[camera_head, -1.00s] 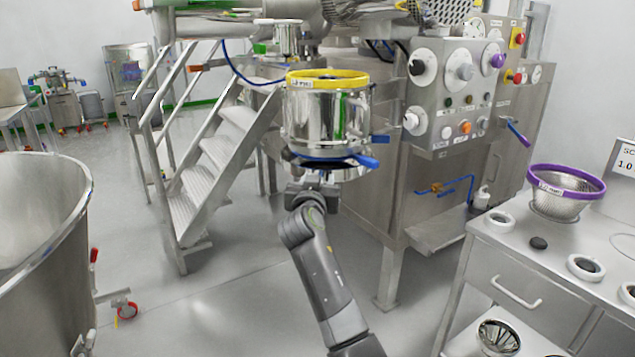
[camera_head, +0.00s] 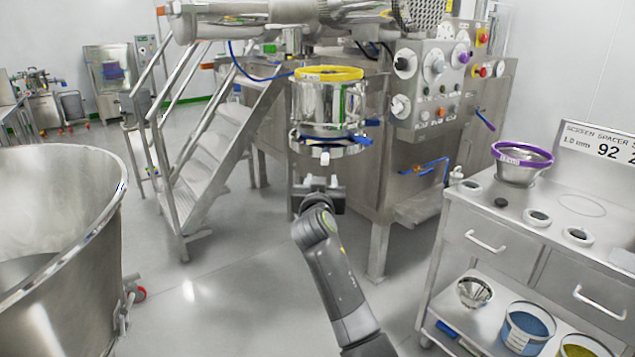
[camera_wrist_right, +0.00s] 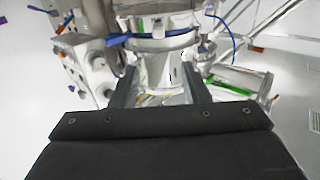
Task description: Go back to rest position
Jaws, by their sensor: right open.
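My right gripper (camera_head: 319,187) is below the steel mill housing with a yellow ring (camera_head: 328,74) and a blue band at its lower edge. In the right wrist view my right gripper's two dark fingers (camera_wrist_right: 160,87) stand apart with nothing between them; the steel housing and its blue band (camera_wrist_right: 150,38) show beyond the fingertips. The gripper appears apart from the housing. My left gripper is not in view.
A large steel bowl (camera_head: 95,200) stands at the left. Steel stairs (camera_head: 215,150) and a control panel (camera_head: 428,85) flank the mill. A steel cart (camera_head: 470,225) with a purple-rimmed screen (camera_head: 522,165) stands at the right. The floor between bowl and cart is clear.

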